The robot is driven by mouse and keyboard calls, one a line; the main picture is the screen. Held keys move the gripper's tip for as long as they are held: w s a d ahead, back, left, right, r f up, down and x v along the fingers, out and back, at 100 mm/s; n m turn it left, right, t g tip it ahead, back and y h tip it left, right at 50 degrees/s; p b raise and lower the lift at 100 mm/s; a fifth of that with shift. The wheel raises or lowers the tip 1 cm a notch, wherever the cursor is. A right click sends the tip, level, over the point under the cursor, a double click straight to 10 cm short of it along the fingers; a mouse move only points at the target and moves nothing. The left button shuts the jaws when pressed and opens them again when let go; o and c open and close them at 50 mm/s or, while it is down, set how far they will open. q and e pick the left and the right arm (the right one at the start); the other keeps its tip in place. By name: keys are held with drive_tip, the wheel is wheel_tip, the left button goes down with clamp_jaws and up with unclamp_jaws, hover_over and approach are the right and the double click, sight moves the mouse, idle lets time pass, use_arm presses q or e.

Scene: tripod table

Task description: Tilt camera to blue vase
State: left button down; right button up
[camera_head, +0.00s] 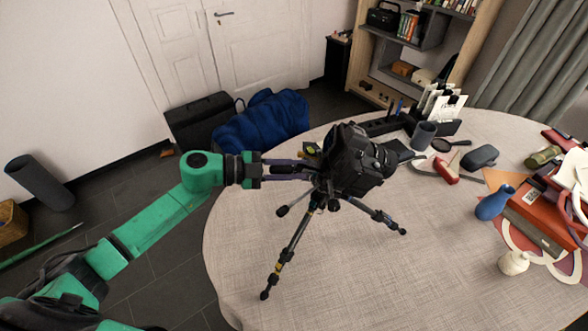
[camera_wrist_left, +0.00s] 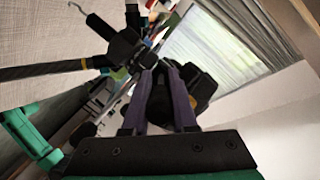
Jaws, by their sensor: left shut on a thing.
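A black camera (camera_head: 357,162) sits on a small tripod (camera_head: 288,252) that stands on the round table. Its lens points to the right in the head view. The blue vase (camera_head: 495,202) lies tilted at the right, by a red box. My left gripper (camera_head: 312,169) reaches in from the left and is shut on a dark part of the tripod head (camera_wrist_left: 158,102), just behind the camera. The exact grip is partly hidden by the fingers. In the left wrist view, the two purplish fingers lie either side of this dark part. My right gripper is not in view.
The round table (camera_head: 350,275) is bare in front of the tripod. A desk organiser (camera_head: 440,112), a dark cup (camera_head: 423,135), a glasses case (camera_head: 480,157) and a white figurine (camera_head: 513,263) stand around its right side. A blue bag (camera_head: 262,122) lies on the floor behind.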

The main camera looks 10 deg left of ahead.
use_arm(q)
drive_tip(key=c, duration=0.7)
unclamp_jaws()
drive_tip(key=shift+a, duration=0.1)
drive_tip(key=b+v, duration=0.2)
drive_tip(key=v, duration=1.2)
drive_tip(key=shift+a+b, duration=0.2)
drive_tip(key=shift+b, duration=0.1)
drive_tip(key=shift+s+r, duration=0.1)
